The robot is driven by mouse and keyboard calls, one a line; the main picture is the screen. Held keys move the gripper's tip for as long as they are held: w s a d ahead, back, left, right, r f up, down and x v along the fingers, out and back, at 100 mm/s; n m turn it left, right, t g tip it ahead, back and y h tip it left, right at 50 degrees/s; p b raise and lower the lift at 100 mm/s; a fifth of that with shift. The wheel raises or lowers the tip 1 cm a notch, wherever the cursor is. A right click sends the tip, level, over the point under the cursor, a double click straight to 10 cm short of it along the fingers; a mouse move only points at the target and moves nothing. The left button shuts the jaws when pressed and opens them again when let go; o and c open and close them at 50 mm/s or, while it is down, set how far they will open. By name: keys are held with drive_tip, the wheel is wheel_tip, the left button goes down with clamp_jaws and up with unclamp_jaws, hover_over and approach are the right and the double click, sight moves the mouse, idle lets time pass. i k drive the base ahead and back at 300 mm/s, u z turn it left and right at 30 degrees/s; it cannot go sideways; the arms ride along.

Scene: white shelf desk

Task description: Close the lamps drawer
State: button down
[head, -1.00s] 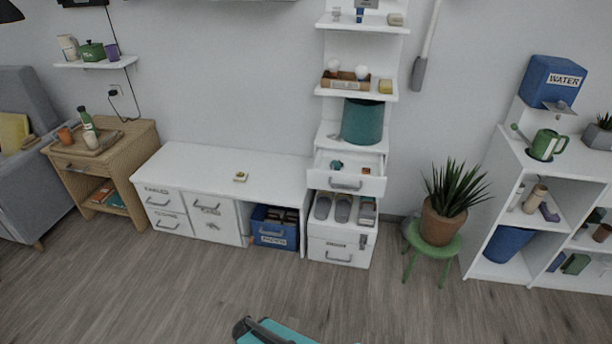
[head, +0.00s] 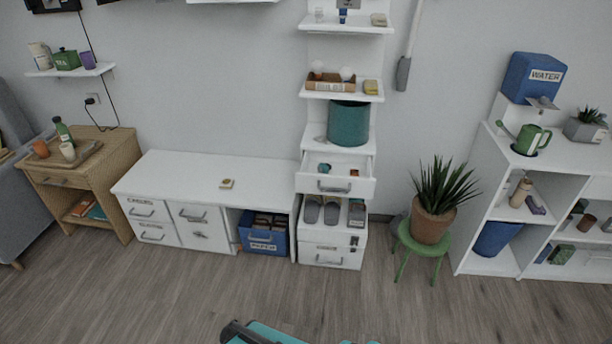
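A white drawer (head: 333,186) in the narrow shelf tower stands pulled out, with a grey bar handle on its front. A few small items, one teal and one orange, show inside it. I cannot read a label on its front. The low white desk has small labelled drawers (head: 143,213) at its left end that look shut. Their labels are too small to read with certainty, and I cannot make out the word lamps on any front. My gripper is not in view. Only a teal and dark part of my own body shows at the bottom edge.
Below the open drawer are grey slippers (head: 321,212) and a white box (head: 330,253). A blue bin (head: 263,241) sits under the desk. A potted plant (head: 433,222) on a green stool (head: 424,247) stands right of the tower. The wooden floor in front is clear.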

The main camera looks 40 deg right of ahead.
sight(339, 182)
drive_tip(key=i, duration=0.85)
drive_tip(key=u, duration=0.05)
